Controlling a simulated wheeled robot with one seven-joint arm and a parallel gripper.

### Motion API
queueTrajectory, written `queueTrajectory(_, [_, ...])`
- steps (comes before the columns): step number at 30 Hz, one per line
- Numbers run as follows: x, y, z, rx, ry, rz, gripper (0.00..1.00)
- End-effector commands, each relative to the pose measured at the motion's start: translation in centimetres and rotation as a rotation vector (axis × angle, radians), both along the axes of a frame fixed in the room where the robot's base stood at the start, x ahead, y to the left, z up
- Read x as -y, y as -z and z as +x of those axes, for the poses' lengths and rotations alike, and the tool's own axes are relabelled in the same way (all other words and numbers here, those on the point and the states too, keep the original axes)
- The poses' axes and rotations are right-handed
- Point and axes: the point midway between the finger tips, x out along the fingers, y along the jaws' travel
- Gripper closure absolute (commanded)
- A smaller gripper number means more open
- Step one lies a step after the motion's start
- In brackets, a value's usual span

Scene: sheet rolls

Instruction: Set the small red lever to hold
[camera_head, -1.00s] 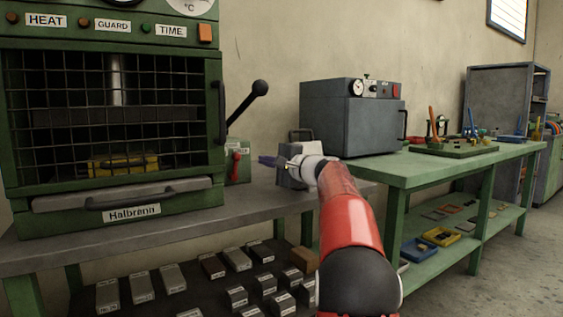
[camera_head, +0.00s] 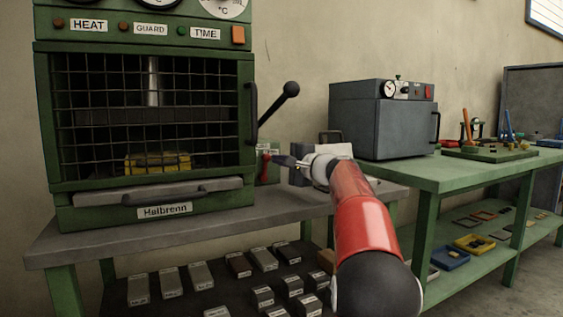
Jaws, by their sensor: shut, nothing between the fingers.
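The small red lever (camera_head: 264,164) is on the front of a small green box (camera_head: 273,172) at the right side of the green press. A label shows at the top of the box, too small to read. My gripper (camera_head: 276,160) is shut and empty, its dark fingertips pointing left at the lever. The tips are beside the lever or against it; I cannot tell whether they touch. My gripper and wrist hide the right part of the box.
The green press (camera_head: 60,215) with a mesh guard (camera_head: 150,120) stands at left. A long black-knobbed lever (camera_head: 280,105) rises above the green box. A grey oven (camera_head: 380,120) stands on the green bench at right. Labelled metal blocks (camera_head: 200,275) lie on the lower shelf.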

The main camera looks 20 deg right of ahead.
Motion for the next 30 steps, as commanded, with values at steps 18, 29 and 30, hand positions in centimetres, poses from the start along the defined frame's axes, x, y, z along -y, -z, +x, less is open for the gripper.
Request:
queueTrajectory(18, [-0.9, -0.5, 0.0, 0.006, -0.002, -0.141, 1.00])
queueTrajectory(29, [-2.8, -1.1, -0.1, 0.017, -0.002, -0.423, 1.00])
queueTrajectory(30, [-3.1, -1.1, -0.1, 0.018, -0.003, -0.455, 1.00])
